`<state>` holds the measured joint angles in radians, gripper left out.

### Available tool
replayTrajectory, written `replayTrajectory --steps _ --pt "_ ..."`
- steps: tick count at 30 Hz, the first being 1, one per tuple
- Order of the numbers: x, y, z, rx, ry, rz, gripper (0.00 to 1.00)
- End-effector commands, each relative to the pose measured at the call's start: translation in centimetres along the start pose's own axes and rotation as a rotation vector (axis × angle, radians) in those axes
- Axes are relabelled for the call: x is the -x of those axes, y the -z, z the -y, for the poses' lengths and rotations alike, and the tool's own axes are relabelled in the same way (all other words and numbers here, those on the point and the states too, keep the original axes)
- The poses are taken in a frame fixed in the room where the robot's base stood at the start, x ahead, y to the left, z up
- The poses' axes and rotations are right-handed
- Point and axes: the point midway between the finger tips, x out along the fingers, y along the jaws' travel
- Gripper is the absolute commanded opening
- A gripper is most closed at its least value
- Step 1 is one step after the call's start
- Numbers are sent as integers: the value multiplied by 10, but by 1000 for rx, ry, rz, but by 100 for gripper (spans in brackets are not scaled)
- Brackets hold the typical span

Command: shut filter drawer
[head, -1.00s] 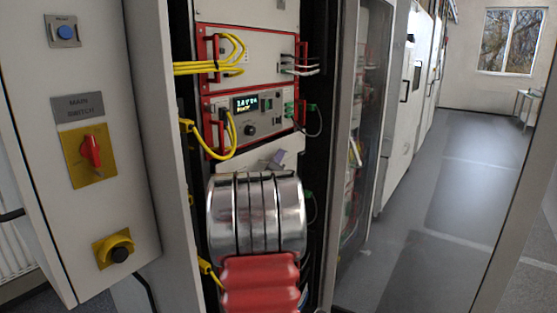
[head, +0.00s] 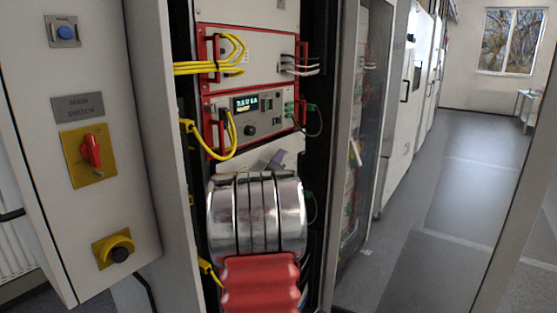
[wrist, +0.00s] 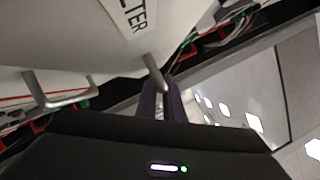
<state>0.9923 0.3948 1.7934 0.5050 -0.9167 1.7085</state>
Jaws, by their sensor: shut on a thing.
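The filter drawer (wrist: 105,25) shows in the wrist view as a pale front with a label (wrist: 135,14) reading "TER". A thin metal handle (wrist: 154,72) stands out from it. My gripper (wrist: 160,88) is shut on this handle, with its dark purple-grey fingers on either side of the bar. In the head view a pale surface (head: 250,157) shows below the display unit, with a small part of my gripper (head: 277,160) against it. My arm hides most of that area, so I cannot tell how far the drawer stands out.
A red-framed unit with a display (head: 255,118) sits above, with yellow cables (head: 230,140) looping at its left. A cabinet with a red main switch (head: 90,149) stands at the left. A glass door (head: 358,130) stands to the right, with open floor (head: 440,220) beyond it.

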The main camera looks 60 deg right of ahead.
Motion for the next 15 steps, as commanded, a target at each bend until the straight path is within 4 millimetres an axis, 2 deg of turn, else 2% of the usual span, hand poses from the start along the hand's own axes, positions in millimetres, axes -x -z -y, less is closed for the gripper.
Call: replayTrajectory --steps 4,9,15 --pt "-2 -6 -10 2 -8 -2 0" --pt "-10 -23 -23 3 -8 -1 0" --pt "-13 -31 -28 3 -8 -2 0"
